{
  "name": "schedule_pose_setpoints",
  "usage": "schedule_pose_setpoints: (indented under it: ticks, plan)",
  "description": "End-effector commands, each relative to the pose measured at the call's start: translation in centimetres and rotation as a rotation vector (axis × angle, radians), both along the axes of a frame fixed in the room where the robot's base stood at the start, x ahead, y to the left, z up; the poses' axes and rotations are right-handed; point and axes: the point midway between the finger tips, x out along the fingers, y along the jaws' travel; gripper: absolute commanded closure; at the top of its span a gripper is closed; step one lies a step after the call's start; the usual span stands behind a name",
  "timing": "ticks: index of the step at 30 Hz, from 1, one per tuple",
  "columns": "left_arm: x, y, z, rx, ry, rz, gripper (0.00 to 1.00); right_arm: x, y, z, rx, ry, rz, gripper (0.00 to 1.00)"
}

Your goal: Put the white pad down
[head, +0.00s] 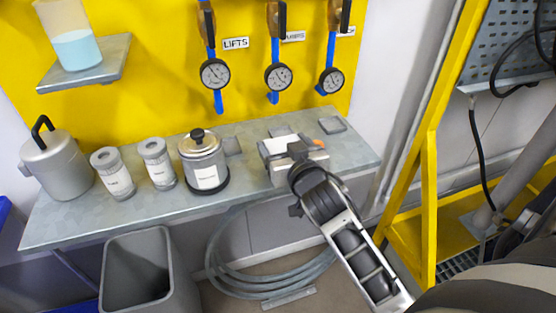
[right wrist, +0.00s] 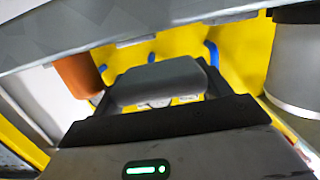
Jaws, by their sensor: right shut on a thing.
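My right gripper (head: 281,134) is low over the right part of the metal shelf, pointing toward the yellow wall. In the head view, a small pale piece that seems to be the pad (head: 279,131) shows just beyond the gripper. I cannot tell whether the pad touches the shelf. My left gripper is not in view.
The metal shelf (head: 250,132) holds a labelled canister (head: 203,160) left of my gripper, an orange piece (head: 319,143) close on its right, and a flat grey square (head: 332,125). Two small jars and a lidded pot (head: 56,163) stand further left. Gauges hang above.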

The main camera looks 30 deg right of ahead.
Motion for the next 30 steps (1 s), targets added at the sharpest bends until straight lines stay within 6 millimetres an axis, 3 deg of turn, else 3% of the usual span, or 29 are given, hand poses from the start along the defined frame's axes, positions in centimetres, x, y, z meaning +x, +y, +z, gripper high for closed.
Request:
schedule_pose_setpoints:
  ticks: [1,6,19,20,21,30]
  plan:
    - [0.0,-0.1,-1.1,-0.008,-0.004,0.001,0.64,0.0,-0.2,-1.4,-0.001,0.001,-0.003,0.45]
    - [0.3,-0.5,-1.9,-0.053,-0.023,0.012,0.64,-0.4,-0.7,-3.5,-0.002,0.000,-0.012,0.45]
    - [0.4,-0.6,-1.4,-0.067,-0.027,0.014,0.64,-0.4,-0.7,-3.6,0.000,0.002,-0.015,0.45]
    - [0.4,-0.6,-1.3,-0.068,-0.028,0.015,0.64,-0.4,-0.7,-3.6,0.000,0.002,-0.015,0.21]
    - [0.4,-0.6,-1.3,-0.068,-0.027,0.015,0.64,-0.4,-0.7,-3.6,0.000,0.002,-0.015,0.14]
    - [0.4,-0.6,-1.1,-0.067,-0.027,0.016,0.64,-0.4,-0.7,-3.3,-0.001,0.001,-0.014,0.14]
